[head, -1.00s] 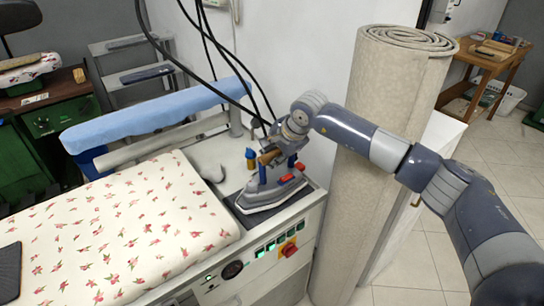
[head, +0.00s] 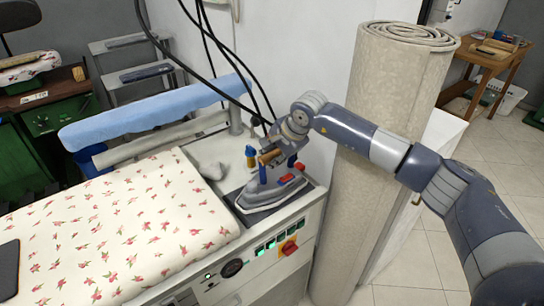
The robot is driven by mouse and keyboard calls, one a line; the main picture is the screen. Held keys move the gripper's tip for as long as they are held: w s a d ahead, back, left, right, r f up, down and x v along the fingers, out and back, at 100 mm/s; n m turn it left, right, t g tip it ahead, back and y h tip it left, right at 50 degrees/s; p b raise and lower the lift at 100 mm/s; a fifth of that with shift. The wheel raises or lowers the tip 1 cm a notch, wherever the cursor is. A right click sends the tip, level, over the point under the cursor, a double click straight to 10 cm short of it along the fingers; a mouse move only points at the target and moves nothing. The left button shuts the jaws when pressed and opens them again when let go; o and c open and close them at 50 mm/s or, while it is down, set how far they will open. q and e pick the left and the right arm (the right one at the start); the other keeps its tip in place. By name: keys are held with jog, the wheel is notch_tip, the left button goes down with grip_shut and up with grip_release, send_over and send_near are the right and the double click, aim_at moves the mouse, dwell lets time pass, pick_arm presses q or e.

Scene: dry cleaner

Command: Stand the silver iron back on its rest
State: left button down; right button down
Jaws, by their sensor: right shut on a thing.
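The silver iron (head: 268,192) is at the right end of the ironing table, on or just over its dark rest (head: 298,196); I cannot tell whether its sole touches. It sits about level, with a brown handle and red parts on top. My right gripper (head: 270,160) is shut on the iron's handle from above; its fingers partly hide the handle. My left gripper is not in view.
The flowered ironing board (head: 120,225) fills the left of the table, with a blue padded sleeve arm (head: 150,112) behind it. Black cables hang behind the iron. A tall rolled carpet (head: 375,150) stands close on the right, beneath my right arm.

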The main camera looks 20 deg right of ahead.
jog(key=shift+w+a+r, duration=0.1)
jog(key=shift+w+r, duration=0.05)
jog(key=shift+r, duration=0.15)
jog(key=c, duration=1.3)
grip_release()
jog(key=shift+s+f, duration=0.15)
jog(key=shift+s, duration=0.1)
jog(key=o, duration=0.3)
jog(key=shift+s+f, duration=0.2)
jog(key=shift+f, duration=0.4)
jog(key=o, duration=0.5)
jog(key=shift+w+r, duration=0.1)
jog(key=shift+r, duration=0.05)
jog(key=shift+o, duration=0.2)
jog(key=shift+r, duration=0.15)
